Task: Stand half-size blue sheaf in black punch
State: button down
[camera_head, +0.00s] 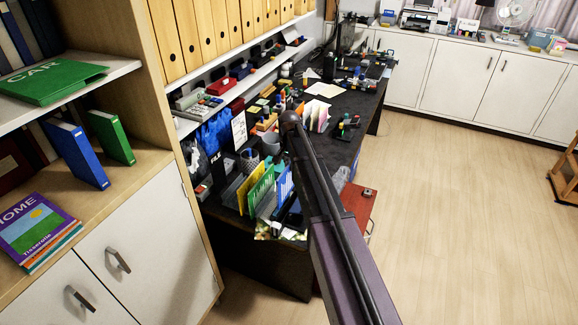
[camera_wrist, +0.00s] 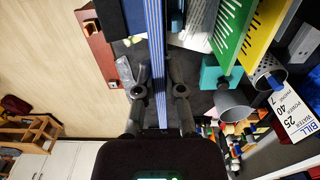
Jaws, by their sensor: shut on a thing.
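My gripper (camera_wrist: 160,91) is shut on a blue sheaf (camera_wrist: 157,50), which shows edge-on between the two fingers as a narrow band of blue and white lines. In the head view a blue sheet or sheaf (camera_head: 285,184) stands out beside my arm, which covers most of that spot and hides my fingers. I cannot make out the black punch for certain in either view; dark shapes lie around the far end of the sheaf.
Green (camera_wrist: 233,32) and yellow (camera_wrist: 262,32) upright files stand right of the sheaf in the wrist view, near a grey cup (camera_wrist: 234,107) and a mesh pen holder (camera_wrist: 266,75). A red-brown board (camera_wrist: 98,45) lies left.

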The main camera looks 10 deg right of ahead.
jog(key=b, duration=0.5)
send_over(290, 189)
jog(key=shift+w+f, duration=0.15)
jog(key=shift+f, duration=1.2)
jog(key=shift+w+f, duration=0.15)
jog(key=shift+f, duration=1.2)
jog(key=shift+f+b, duration=0.5)
jog(key=shift+b, duration=0.05)
jog(key=shift+f+b, duration=0.35)
jog(key=shift+b, duration=0.05)
jog(key=shift+f+b, duration=0.95)
jog(key=shift+f+b, duration=0.35)
jog(key=shift+f+b, duration=0.7)
jog(key=c, duration=0.7)
grip_release()
